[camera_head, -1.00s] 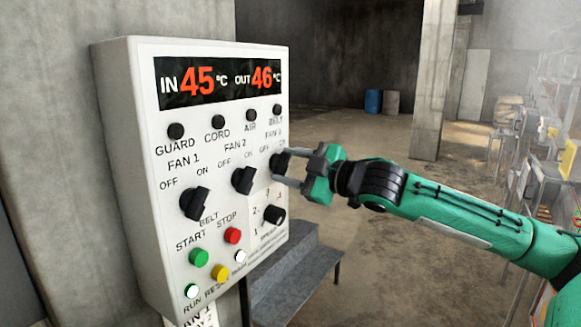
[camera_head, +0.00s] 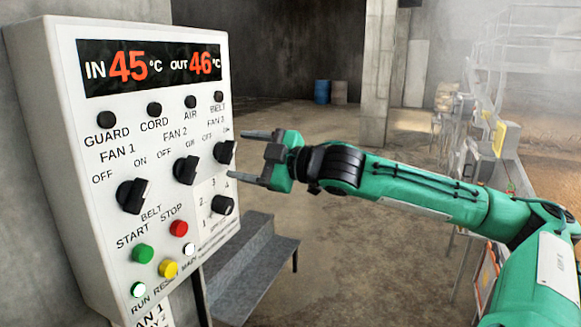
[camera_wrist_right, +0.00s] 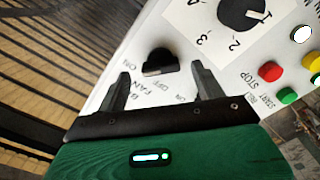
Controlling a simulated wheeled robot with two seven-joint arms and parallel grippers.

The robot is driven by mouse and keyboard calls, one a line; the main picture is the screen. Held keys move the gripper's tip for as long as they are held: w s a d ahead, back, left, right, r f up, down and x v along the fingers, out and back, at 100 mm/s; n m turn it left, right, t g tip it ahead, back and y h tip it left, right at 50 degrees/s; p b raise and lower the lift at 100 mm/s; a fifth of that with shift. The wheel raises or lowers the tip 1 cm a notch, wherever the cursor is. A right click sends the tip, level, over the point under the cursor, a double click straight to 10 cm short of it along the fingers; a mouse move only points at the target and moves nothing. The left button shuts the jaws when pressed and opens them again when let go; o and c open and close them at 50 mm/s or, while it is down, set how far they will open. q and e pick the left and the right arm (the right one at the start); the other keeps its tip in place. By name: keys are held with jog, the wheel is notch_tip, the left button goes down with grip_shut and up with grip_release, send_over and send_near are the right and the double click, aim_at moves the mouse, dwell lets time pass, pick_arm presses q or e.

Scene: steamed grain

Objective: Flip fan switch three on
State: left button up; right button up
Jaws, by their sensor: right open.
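The fan 3 switch (camera_head: 224,152) is a black rotary knob at the right edge of the white control panel (camera_head: 60,150), under the "FAN 3" label. My right gripper (camera_head: 236,158) is open just to the right of it, one finger above and one below the knob's height. In the right wrist view, a black fan knob (camera_wrist_right: 158,63) lies ahead of and between the open fingers (camera_wrist_right: 160,82), with nothing held. I cannot tell for sure whether the knob points to on or off. My left gripper is not in view.
The fan 1 knob (camera_head: 132,195) and fan 2 knob (camera_head: 186,170) sit left of the fan 3 switch. A speed dial (camera_head: 222,205) is below it, with a red button (camera_head: 178,228) to its left. Grey steps (camera_head: 255,260) stand below right.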

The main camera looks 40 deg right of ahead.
jog(key=b+v, duration=0.4)
jog(key=v, duration=0.7)
dwell(0.3)
dwell(0.5)
